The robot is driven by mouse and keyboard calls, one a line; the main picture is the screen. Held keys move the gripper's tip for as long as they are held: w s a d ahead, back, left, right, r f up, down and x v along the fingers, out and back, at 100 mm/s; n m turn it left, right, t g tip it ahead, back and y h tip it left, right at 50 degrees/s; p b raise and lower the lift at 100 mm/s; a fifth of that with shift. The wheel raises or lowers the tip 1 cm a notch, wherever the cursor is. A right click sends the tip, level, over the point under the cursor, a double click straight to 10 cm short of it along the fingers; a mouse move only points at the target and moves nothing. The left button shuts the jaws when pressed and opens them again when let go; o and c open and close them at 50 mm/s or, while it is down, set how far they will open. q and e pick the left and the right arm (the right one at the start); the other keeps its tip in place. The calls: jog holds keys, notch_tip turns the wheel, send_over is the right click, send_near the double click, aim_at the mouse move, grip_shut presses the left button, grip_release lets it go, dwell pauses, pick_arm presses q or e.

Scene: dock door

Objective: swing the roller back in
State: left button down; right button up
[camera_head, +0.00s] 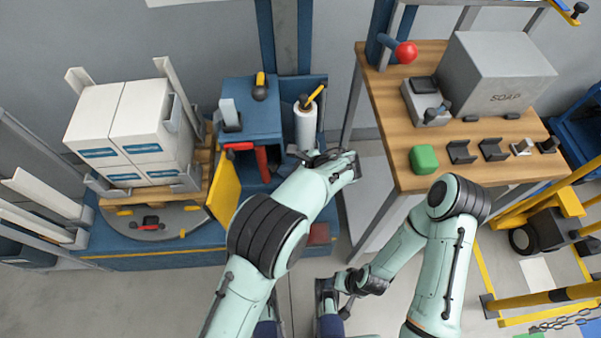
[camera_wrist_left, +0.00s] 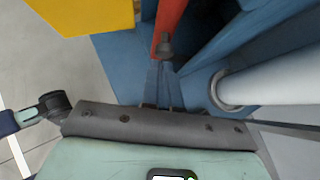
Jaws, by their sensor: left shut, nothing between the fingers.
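The roller (camera_head: 305,127) is a white upright cylinder with a yellow-and-black handle at its top, at the right side of the blue machine (camera_head: 250,112). It also shows as a white tube in the left wrist view (camera_wrist_left: 280,84), to the right of the fingers. My left gripper (camera_head: 318,158) is shut and empty, close to the roller's lower end; contact cannot be told. In its wrist view the narrow fingers (camera_wrist_left: 163,82) point toward a red bar (camera_wrist_left: 170,22). My right gripper (camera_head: 328,292) is low in the head view, away from the roller, its jaws unclear.
A yellow flap (camera_head: 224,190) stands left of my left arm. White boxes (camera_head: 140,120) sit on a pallet on the turntable (camera_head: 165,222). A wooden bench (camera_head: 455,165) with a grey SOAP box (camera_head: 495,72) and a green block (camera_head: 423,159) stands to the right.

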pick_arm(q)
jog(key=shift+w+a, duration=0.25)
jog(key=shift+a, duration=0.15)
pick_arm(e)
jog(key=shift+w+f, duration=0.1)
pick_arm(q)
jog(key=shift+a, duration=0.1)
jog(key=shift+a+m, duration=0.25)
jog(key=shift+m, duration=0.05)
pick_arm(e)
jog(key=shift+s+a+r, duration=0.2)
jog(key=shift+s+r, duration=0.05)
jog(key=shift+s, duration=0.1)
